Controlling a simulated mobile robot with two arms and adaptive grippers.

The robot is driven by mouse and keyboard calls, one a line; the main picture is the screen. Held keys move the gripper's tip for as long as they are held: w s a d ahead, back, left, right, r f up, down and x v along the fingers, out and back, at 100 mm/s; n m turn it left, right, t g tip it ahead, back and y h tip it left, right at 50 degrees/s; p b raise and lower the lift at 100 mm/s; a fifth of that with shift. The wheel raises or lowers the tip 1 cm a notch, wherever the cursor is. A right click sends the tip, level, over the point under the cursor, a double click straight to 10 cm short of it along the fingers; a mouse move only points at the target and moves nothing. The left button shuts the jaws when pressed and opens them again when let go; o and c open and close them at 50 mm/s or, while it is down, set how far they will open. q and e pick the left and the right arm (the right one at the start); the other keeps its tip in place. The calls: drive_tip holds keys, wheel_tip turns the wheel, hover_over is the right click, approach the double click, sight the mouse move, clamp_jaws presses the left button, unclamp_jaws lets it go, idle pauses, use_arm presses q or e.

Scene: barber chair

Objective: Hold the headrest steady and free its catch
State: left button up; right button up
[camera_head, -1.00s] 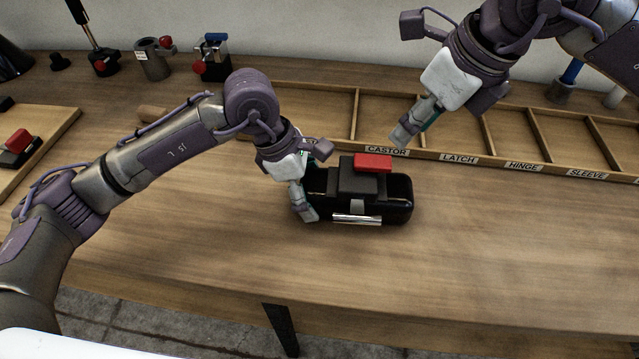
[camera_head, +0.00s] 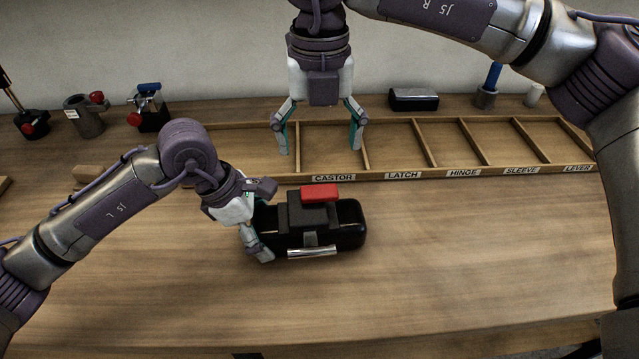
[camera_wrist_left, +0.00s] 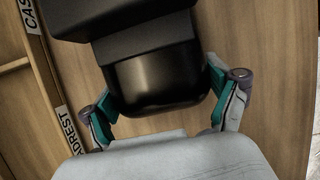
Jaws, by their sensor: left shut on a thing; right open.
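The black headrest (camera_head: 350,226) lies on the wooden table in the head view. On its middle sits a dark block with a red catch (camera_head: 319,192) on top, and a metal bar (camera_head: 312,252) shows at its front. My left gripper (camera_head: 262,228) is shut on the headrest's left end. In the left wrist view, its teal-padded fingers (camera_wrist_left: 160,105) lie on both sides of the headrest's rounded end (camera_wrist_left: 158,80). My right gripper (camera_head: 320,142) is open and empty, pointing down above the divided tray, behind the headrest and apart from it.
A wooden divided tray (camera_head: 400,177) with labels CASTOR, LATCH, HINGE, SLEEVE and LEVER runs behind the headrest. A grey cup (camera_head: 85,118), a clamp-like device (camera_head: 150,110), a black box (camera_head: 413,99) and a blue-handled tool (camera_head: 490,82) stand at the back. The table's right front is clear.

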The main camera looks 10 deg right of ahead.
sight(320, 193)
wheel_tip(320, 193, down, 10)
drive_tip(key=shift+r, duration=0.25)
drive_tip(key=shift+c, duration=0.3)
drive_tip(key=c, duration=1.1)
